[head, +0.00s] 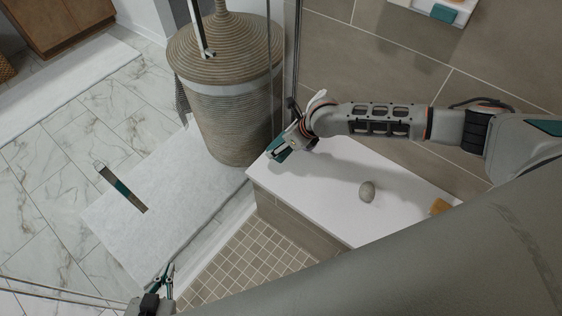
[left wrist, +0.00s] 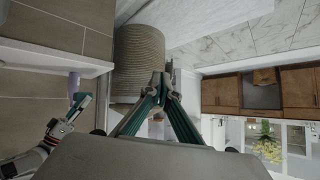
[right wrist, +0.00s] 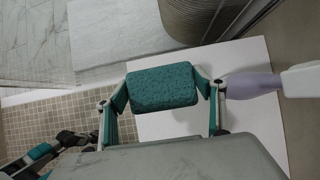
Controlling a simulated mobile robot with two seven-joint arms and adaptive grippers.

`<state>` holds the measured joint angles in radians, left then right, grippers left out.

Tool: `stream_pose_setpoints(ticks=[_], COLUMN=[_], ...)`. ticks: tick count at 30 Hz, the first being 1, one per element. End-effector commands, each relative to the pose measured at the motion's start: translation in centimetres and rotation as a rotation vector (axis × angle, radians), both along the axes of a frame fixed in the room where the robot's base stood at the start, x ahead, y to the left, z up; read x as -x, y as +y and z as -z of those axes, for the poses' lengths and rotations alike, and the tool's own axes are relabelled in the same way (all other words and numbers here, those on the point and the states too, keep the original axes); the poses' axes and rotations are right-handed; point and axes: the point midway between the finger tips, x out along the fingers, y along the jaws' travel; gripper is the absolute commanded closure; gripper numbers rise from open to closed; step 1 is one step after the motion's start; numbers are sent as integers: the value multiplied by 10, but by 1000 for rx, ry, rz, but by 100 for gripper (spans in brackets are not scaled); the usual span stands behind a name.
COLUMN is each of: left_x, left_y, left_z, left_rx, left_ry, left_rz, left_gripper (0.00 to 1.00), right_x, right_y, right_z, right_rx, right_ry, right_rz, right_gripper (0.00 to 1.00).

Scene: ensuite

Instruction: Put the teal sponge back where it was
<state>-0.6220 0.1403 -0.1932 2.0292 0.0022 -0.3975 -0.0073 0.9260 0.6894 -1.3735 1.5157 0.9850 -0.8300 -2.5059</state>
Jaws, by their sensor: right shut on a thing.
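The teal sponge (right wrist: 162,87) is held between the two fingers of my right gripper (right wrist: 163,90), as the right wrist view shows. In the head view my right gripper (head: 283,148) is over the left end of the white bench top (head: 330,180), by the glass edge. In the head view the sponge is hard to tell from the teal fingers. My left gripper (head: 165,275) is low at the left, far from the sponge. In the left wrist view its fingertips (left wrist: 164,80) come together with nothing between them.
A grey stone (head: 367,191) and an orange block (head: 440,206) sit on the bench. A wall niche (head: 460,8) holds a teal item (head: 443,14). A wicker basket (head: 225,100) stands beyond the glass.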

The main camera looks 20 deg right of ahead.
Motion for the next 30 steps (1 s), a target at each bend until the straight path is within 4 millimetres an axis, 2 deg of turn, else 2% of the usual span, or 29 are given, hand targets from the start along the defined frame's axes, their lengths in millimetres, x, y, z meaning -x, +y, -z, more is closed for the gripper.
stream_pose_setpoints(ticks=[1, 7, 15, 23, 30], left_x=[-1, -2, -1, 5, 1], left_y=[1, 3, 3, 3, 2], left_z=[3, 7, 8, 20, 13], left_rx=[-3, -13, -15, -18, -17], left_ry=[-1, 0, -1, 14, 2], left_rz=[-1, 1, 3, 5, 8], left_gripper=[100, 100, 100, 100, 100], right_x=[2, 1, 0, 1, -1], right_y=[0, 0, -1, 0, 0], right_z=[19, 56, 72, 108, 108], right_rx=[1, 0, 1, -1, 1], right_ry=[8, 4, 0, 3, -3], right_rz=[1, 1, 1, 2, 0], right_gripper=[51, 51, 51, 51, 51])
